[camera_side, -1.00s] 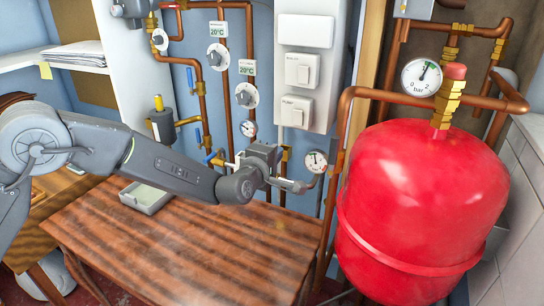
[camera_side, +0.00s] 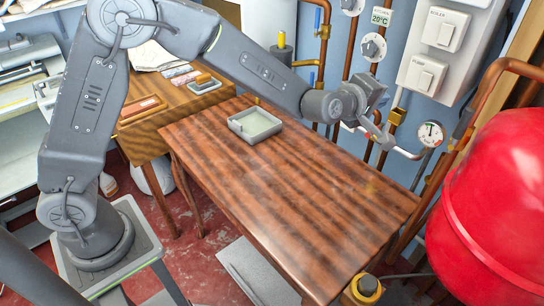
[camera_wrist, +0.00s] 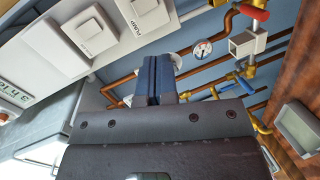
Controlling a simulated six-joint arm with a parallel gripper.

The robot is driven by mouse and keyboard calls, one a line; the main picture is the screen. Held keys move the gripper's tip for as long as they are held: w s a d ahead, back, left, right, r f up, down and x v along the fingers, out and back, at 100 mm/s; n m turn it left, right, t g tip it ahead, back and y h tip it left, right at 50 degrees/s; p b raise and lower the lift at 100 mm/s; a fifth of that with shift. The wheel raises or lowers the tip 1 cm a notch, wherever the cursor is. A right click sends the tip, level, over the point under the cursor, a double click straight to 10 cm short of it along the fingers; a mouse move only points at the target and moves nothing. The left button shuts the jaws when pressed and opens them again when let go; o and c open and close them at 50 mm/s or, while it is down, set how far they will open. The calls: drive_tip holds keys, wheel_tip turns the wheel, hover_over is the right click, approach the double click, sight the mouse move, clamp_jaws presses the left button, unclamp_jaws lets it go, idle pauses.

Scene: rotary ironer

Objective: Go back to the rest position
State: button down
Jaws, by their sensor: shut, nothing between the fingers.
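My gripper (camera_side: 382,135) is at the end of my outstretched arm, above the far right part of the wooden table and in front of the pipes on the blue wall. In the side view its fingers are small and partly lost against the pipes behind. In the wrist view my gripper (camera_wrist: 153,78) shows its two dark blue fingers pressed together, with nothing between them. My arm is not folded in; it reaches from its base at the left across the table.
The wooden table (camera_side: 290,190) carries a shallow grey tray (camera_side: 255,124). Copper pipes with a pressure gauge (camera_side: 430,133) are close right of my gripper. A red tank (camera_side: 500,210) stands at the right. White switch boxes (camera_side: 437,50) hang above. Most of the tabletop is clear.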

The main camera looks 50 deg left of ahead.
drive_tip(key=s+a+r+m+g, duration=0.2)
drive_tip(key=s+a+m, duration=0.2)
drive_tip(key=s, duration=0.5)
drive_tip(key=s+a+r+m+g, duration=0.2)
drive_tip(key=s+a+m+g, duration=0.15)
drive_tip(key=s, duration=0.45)
drive_tip(key=s+a+r+m+g, duration=0.2)
drive_tip(key=s+a+m, duration=0.2)
drive_tip(key=s, duration=0.5)
drive_tip(key=s+a+f+m+g, duration=0.1)
drive_tip(key=s+f, duration=0.1)
drive_tip(key=s, duration=0.3)
drive_tip(key=s+a+f+m+g+y, duration=0.1)
drive_tip(key=s+a+f+m, duration=0.1)
drive_tip(key=s, duration=0.4)
drive_tip(key=shift+s+a, duration=0.2)
drive_tip(key=shift+f+g, duration=0.1)
drive_tip(key=shift+g, duration=0.15)
